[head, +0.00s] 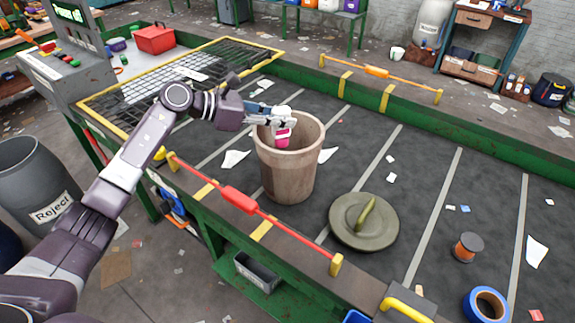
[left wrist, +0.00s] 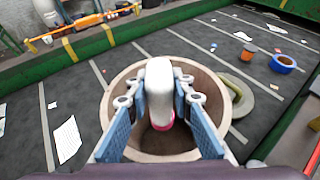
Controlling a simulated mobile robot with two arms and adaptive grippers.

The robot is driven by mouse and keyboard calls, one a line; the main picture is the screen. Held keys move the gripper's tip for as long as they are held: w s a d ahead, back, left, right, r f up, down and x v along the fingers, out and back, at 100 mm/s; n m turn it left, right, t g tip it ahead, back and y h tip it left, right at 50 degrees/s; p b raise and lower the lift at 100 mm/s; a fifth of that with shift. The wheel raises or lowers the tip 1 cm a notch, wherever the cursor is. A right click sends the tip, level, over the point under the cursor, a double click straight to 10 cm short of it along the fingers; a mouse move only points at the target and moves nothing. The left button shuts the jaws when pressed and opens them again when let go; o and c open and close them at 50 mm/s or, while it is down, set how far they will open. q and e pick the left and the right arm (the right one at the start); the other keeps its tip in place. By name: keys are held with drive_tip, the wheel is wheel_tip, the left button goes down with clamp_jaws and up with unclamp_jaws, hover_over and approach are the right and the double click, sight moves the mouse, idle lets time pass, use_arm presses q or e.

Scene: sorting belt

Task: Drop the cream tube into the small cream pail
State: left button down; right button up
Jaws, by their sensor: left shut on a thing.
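The cream tube (head: 283,138), white with a pink end, is held in my left gripper (head: 284,121). In the left wrist view the tube (left wrist: 159,82) stands between the two blue-padded fingers, its pink end pointing down. The pail (head: 287,178) is a light brown, open, tapered bin standing upright on the dark belt. The gripper and tube are over the pail's mouth, with the tube's lower end at about the opening. Whether the tube touches the rim cannot be told. The pail's floor is mostly hidden. My right gripper is not in view.
An olive-green round lid (head: 364,221) lies on the belt right of the pail. An orange spool (head: 467,247) and a blue tape roll (head: 487,304) lie farther right. A red bar (head: 239,199) runs along the near edge. Paper scraps lie about the belt.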

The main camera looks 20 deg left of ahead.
use_arm(q)
drive_tip(key=shift+f, duration=0.2)
drive_tip(key=c, duration=1.6)
unclamp_jaws()
drive_tip(key=v, duration=1.2)
drive_tip(key=shift+s, duration=0.15)
